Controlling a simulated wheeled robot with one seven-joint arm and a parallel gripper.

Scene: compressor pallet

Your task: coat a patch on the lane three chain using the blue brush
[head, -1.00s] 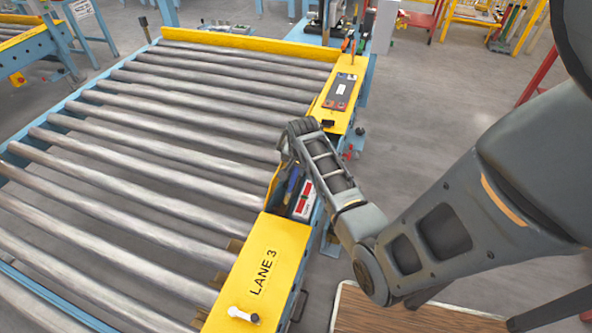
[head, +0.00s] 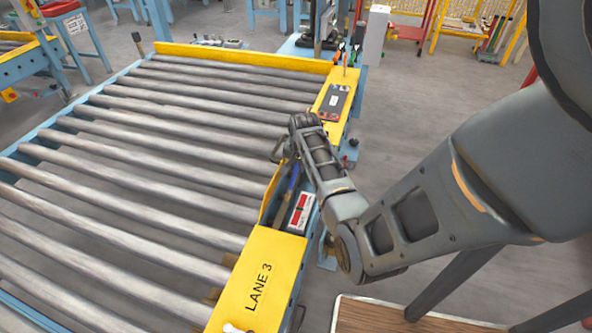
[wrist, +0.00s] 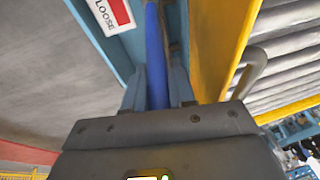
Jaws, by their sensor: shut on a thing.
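The blue brush (wrist: 157,55) runs as a blue shaft between the fingers of my gripper (wrist: 158,88) in the wrist view. My gripper is shut on it. In the head view the blue brush (head: 294,178) shows below my wrist, at the open gap in the yellow side guard of lane three (head: 262,268). The brush's bristle end cannot be made out. The lane three chain is not clearly visible; the dark gap beside the rollers is partly hidden by my arm and the guard.
A white and red card (head: 301,212) reading "LOOSE" in the wrist view (wrist: 112,12) lies beside the brush. Steel rollers (head: 150,170) fill the left. A dark panel (head: 335,102) sits on the far yellow guard. A wooden top (head: 385,318) stands at the lower right.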

